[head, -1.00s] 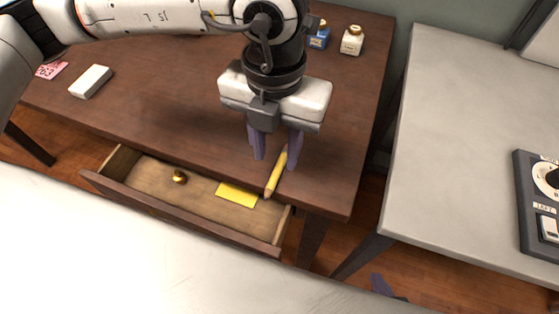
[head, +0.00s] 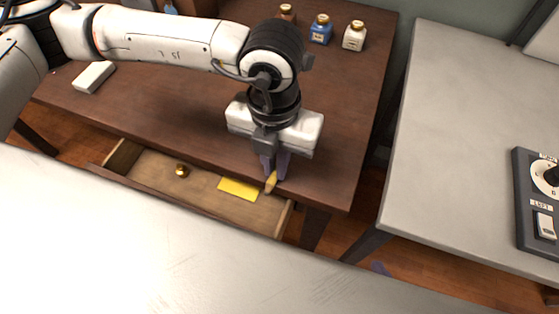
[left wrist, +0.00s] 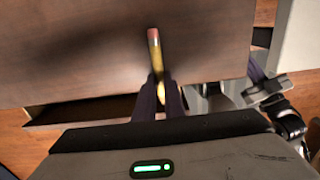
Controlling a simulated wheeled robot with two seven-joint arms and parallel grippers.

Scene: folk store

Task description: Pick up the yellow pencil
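The yellow pencil (head: 271,184) is at the front edge of the brown desk, mostly hidden by my gripper in the head view. The left wrist view shows its yellow body (left wrist: 156,56) with a reddish end pointing away. My left gripper (head: 274,170) points down over it. Its purple fingers (left wrist: 160,98) are close together on both sides of the pencil and look shut on it. My right gripper shows as a small purple tip (head: 380,268) low in the head view, and at the right of the left wrist view (left wrist: 258,78). Its opening is unclear.
The open drawer (head: 105,176) below the desk front holds a yellow note (head: 238,189) and a small brass piece (head: 181,170). Bottles, including a blue one (head: 321,30), stand at the back. A white block (head: 93,77) lies at left. A grey table (head: 455,130) stands right.

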